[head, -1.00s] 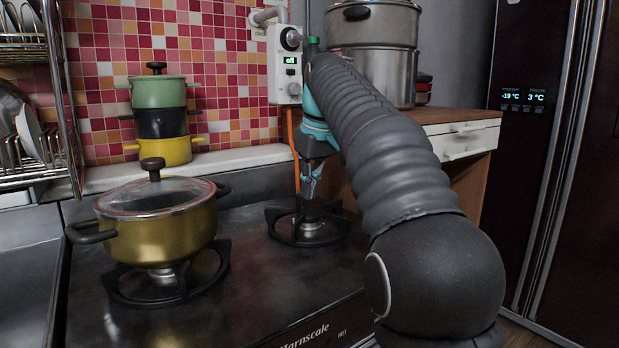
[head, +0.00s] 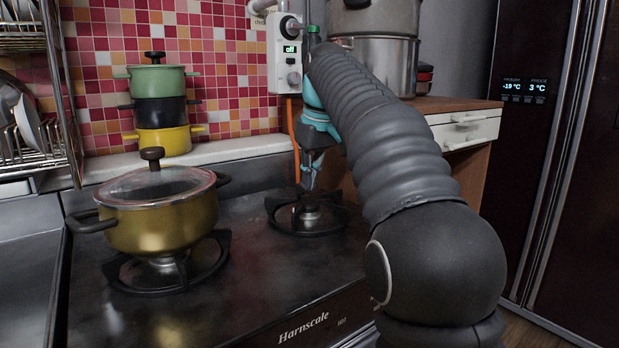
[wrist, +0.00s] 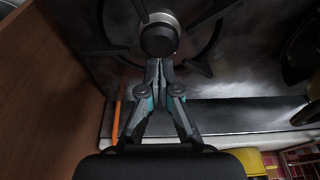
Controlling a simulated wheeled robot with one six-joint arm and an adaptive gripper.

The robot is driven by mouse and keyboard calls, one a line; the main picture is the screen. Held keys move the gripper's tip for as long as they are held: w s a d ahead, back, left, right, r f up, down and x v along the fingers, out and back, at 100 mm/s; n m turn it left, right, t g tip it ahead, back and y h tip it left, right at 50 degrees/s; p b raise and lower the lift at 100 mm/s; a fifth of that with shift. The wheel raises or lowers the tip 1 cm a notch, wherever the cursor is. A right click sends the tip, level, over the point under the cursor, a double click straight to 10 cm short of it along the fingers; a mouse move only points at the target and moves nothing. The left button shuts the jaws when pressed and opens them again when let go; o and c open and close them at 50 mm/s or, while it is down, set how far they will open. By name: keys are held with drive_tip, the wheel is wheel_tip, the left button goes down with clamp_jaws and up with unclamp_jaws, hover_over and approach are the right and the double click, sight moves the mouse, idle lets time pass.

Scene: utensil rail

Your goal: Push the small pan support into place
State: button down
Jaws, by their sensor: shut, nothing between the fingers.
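The small pan support (head: 300,235) is a black ring with prongs around the back right burner of the stove. In the wrist view its dark prong (wrist: 198,66) and ring show around the round burner cap (wrist: 158,40). My gripper (head: 308,187) is over the rear of this burner, pointing down. In the wrist view my gripper (wrist: 160,64) has its fingertips together and empty, just beside the burner cap and inside the ring's outline. I cannot tell whether the fingers touch the support. My arm hides part of the area to the right.
A gold pot (head: 165,222) with a glass lid stands on the left burner. An orange hose (head: 292,130) runs down behind the stove. A wooden cabinet (head: 470,175) with steel pots stands close on the right. The stove's front middle is clear.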

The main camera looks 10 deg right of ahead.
idle(0.5)
drive_tip(key=shift+w+a+v, duration=0.1)
drive_tip(key=shift+w+v, duration=0.1)
drive_tip(key=shift+v, duration=0.75)
drive_tip(key=shift+w+a+v, duration=0.1)
drive_tip(key=shift+w+v, duration=0.15)
drive_tip(key=shift+v, duration=0.75)
drive_tip(key=shift+w+a+v, duration=0.1)
drive_tip(key=shift+w+v, duration=0.1)
drive_tip(key=shift+v, duration=0.75)
drive_tip(key=shift+r, duration=0.2)
